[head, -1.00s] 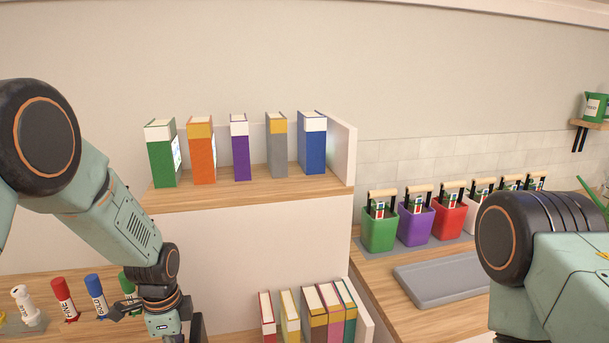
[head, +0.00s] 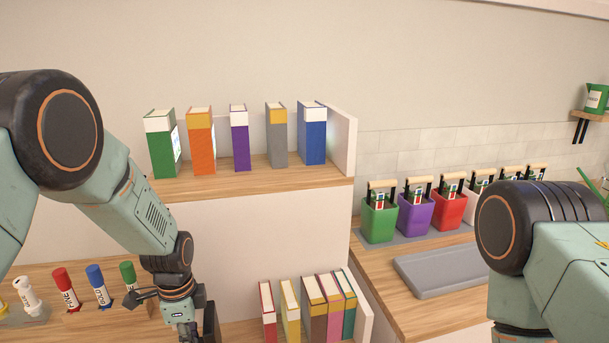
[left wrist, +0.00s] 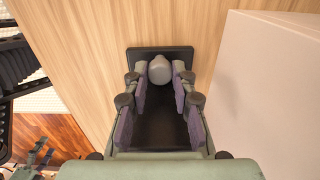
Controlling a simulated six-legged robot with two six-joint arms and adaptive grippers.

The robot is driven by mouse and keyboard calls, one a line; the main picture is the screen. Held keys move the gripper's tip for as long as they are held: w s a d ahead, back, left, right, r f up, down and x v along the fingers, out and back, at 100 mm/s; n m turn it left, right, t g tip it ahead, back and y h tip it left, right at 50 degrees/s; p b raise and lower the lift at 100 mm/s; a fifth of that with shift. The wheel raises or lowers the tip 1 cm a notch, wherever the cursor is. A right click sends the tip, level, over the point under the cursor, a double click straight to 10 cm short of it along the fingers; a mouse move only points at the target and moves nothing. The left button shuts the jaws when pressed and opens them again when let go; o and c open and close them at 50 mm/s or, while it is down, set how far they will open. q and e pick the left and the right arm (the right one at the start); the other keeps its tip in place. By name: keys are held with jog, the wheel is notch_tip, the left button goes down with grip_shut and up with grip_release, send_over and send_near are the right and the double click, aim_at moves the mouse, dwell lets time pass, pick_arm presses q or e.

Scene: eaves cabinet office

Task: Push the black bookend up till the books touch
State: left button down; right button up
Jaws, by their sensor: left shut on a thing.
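The black bookend (head: 211,323) stands on the lower shelf, left of the row of books. In the left wrist view the bookend (left wrist: 160,130) is a black plate with a grey knob (left wrist: 160,69). My left gripper (left wrist: 160,82) is shut on the knob. The red book (head: 268,325) is the nearest to the bookend, with a gap between them. The yellow book (head: 290,309) stands apart from it. The brown (head: 314,315), pink (head: 333,315) and teal (head: 349,300) books stand close together at the right. My right gripper is out of view.
A white end panel (head: 364,320) closes the lower row at the right. The upper shelf (head: 250,184) holds several spaced books. Several upright markers (head: 97,285) stand left of my left arm. A grey tray (head: 440,270) lies on the right counter.

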pick_arm(q)
jog(key=shift+w+d+p, duration=0.15)
jog(key=shift+w+d, duration=0.4)
jog(key=shift+d, duration=1.7)
jog(key=shift+w+d+p, duration=0.15)
jog(key=shift+w+d, duration=0.45)
jog(key=shift+d, duration=1.65)
jog(key=shift+w+d+p, duration=0.15)
jog(key=shift+w+d, duration=0.4)
jog(key=shift+d, duration=1.7)
dwell(0.3)
jog(key=c, duration=1)
grip_release()
jog(key=shift+s, duration=0.1)
jog(key=o, duration=0.4)
